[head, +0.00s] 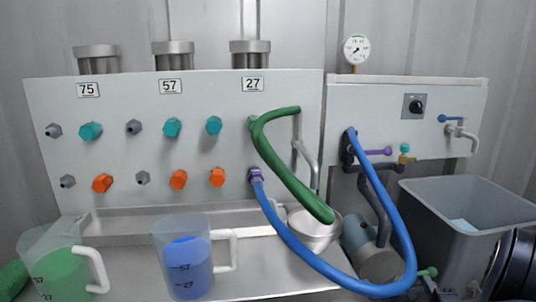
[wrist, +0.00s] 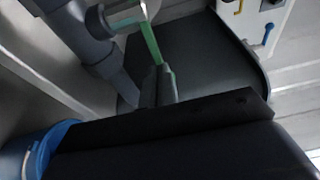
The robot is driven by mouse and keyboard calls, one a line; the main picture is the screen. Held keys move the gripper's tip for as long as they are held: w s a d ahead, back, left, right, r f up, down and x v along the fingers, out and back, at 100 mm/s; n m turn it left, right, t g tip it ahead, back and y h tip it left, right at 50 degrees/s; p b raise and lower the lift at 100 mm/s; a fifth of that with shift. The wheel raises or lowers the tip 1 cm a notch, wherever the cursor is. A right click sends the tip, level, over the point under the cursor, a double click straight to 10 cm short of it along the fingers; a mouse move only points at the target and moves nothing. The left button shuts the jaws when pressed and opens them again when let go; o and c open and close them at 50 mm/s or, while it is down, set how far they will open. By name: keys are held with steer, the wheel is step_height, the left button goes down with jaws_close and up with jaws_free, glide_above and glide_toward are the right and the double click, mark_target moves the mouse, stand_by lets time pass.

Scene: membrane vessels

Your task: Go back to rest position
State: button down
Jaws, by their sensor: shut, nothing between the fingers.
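My gripper (wrist: 158,85) shows in the wrist view with its narrow dark fingers together and nothing between them. A green lever (wrist: 151,42) lies just past the fingertips in that view; whether they touch it I cannot tell. In the head view a small green valve handle (head: 428,272) sits low at the right, beside the grey bin. A dark rounded part of my arm (head: 512,265) shows at the right edge; my gripper's fingers are hidden or out of the head view.
The white panel (head: 225,130) carries teal and orange fittings. A green hose (head: 285,172) and a blue hose (head: 330,272) loop in front. Two jugs, green-filled (head: 65,270) and blue-filled (head: 187,262), stand on the bench. A grey bin (head: 475,205) stands at the right.

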steer(key=s+a+p, duration=0.3)
steer(key=s, duration=1.2)
steer(key=shift+a, duration=0.15)
steer(key=shift+a, duration=0.1)
